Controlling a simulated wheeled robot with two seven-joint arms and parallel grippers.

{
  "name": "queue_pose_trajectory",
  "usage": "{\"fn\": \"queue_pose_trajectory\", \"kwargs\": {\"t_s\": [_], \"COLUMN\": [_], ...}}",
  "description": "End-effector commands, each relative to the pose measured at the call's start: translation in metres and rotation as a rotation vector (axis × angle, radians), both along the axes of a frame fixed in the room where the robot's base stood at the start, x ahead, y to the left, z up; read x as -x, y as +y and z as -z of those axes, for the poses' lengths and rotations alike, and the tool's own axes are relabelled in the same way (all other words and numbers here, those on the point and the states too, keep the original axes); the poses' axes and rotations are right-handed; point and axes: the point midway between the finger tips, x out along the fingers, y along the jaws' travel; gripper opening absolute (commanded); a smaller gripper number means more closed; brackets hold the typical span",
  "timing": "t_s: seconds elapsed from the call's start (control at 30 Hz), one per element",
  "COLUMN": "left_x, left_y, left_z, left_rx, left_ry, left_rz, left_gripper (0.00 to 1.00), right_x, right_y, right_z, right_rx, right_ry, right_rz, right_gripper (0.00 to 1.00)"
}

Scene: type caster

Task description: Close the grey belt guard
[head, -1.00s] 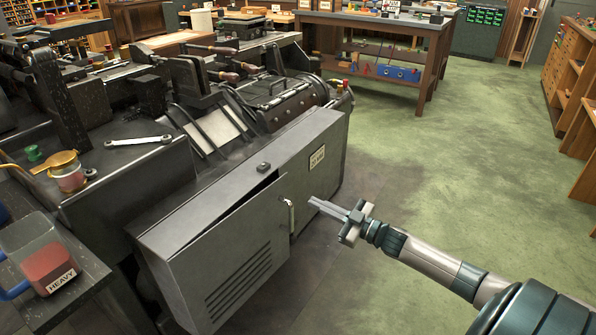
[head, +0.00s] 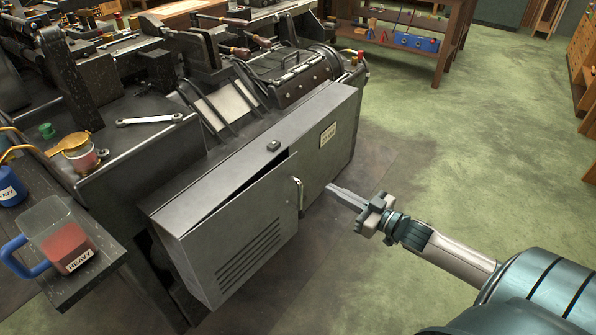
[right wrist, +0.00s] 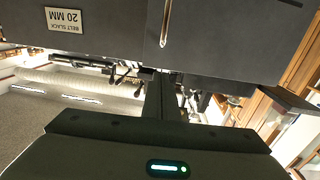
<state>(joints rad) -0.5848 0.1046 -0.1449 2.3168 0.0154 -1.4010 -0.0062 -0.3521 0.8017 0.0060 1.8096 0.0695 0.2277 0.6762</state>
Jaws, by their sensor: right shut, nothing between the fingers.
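The grey belt guard (head: 235,245) is a louvred door on the front of the grey machine housing. It stands slightly ajar, with a dark wedge-shaped gap along its top edge. Its pale handle (head: 299,195) is at the door's right edge and also shows in the right wrist view (right wrist: 165,25). My right gripper (head: 330,187) is shut and empty, its tips just right of the handle in the head view. I cannot tell whether the tips touch the housing. In the right wrist view the shut fingers (right wrist: 154,97) point toward the housing. My left gripper is not in view.
A label plate (head: 328,134) is on the housing, right of the handle; it reads "BELT SLACK 20 MM" in the wrist view. A jug marked HEAVY (head: 62,240) stands on a bench at left. Green floor (head: 470,170) is open at right.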

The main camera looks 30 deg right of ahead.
Motion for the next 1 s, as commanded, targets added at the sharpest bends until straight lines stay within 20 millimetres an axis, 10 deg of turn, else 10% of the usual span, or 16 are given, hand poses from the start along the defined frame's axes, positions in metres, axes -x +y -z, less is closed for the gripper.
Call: {"fn": "queue_pose_trajectory", "kwargs": {"t_s": [1.0], "left_x": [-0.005], "left_y": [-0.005], "left_z": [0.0], "left_rx": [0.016], "left_ry": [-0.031], "left_rz": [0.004], "left_gripper": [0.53], "right_x": [-0.113], "right_y": [0.036], "right_z": [-0.001], "right_rx": [0.0], "right_ry": [-0.003], "right_rz": [0.0], "right_gripper": [0.0]}}
